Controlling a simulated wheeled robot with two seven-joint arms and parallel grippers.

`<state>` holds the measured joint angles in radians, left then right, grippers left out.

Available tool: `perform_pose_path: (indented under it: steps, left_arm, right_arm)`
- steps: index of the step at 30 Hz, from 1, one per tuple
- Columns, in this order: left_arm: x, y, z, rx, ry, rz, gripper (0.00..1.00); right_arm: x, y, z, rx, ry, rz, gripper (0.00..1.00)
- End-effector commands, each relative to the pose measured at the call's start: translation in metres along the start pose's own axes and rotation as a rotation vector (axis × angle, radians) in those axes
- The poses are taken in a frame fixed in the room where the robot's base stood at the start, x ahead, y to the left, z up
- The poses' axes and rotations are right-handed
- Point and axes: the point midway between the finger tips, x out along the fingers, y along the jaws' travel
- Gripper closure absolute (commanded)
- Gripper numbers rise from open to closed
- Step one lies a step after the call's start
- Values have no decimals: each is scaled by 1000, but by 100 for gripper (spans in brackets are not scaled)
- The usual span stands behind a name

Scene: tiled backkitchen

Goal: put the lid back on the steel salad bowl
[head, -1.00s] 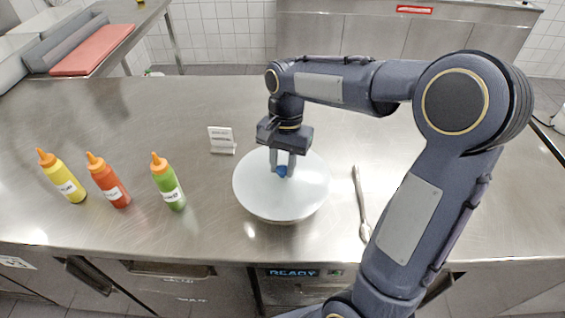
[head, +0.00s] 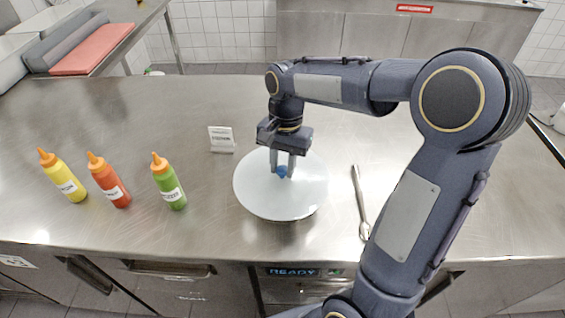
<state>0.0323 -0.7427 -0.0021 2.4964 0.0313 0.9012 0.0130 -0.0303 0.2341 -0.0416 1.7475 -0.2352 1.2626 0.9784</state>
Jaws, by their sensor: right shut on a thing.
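The pale round lid (head: 262,198) is near the middle of the steel counter in the head view, lying about level. Its blue knob (head: 282,172) is at its centre. My right gripper (head: 283,167) points down from above and is shut on the knob. My left gripper is not in view.
Yellow (head: 66,180), red (head: 111,184) and green (head: 170,186) squeeze bottles stand to the left. A small white sign (head: 221,140) is behind the lid. A long utensil (head: 359,202) lies to the right. The steel counter (head: 150,105) is clear at the back left.

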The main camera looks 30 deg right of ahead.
Motion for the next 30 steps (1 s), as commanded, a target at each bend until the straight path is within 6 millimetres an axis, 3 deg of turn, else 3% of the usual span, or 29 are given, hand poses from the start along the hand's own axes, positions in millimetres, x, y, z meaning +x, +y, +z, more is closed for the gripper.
perform_pose_path:
  steps: [8,9,14,20,25,30]
  left_arm:
    - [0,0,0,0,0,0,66]
    - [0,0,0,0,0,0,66]
    - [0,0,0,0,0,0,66]
    - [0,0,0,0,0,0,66]
    - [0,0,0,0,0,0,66]
    - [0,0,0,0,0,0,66]
  right_arm:
    - [0,0,0,0,0,0,97]
    - [0,0,0,0,0,0,70]
    - [0,0,0,0,0,0,49]
    - [0,0,0,0,0,0,49]
    - [0,0,0,0,0,0,27]
    - [0,0,0,0,0,0,27]
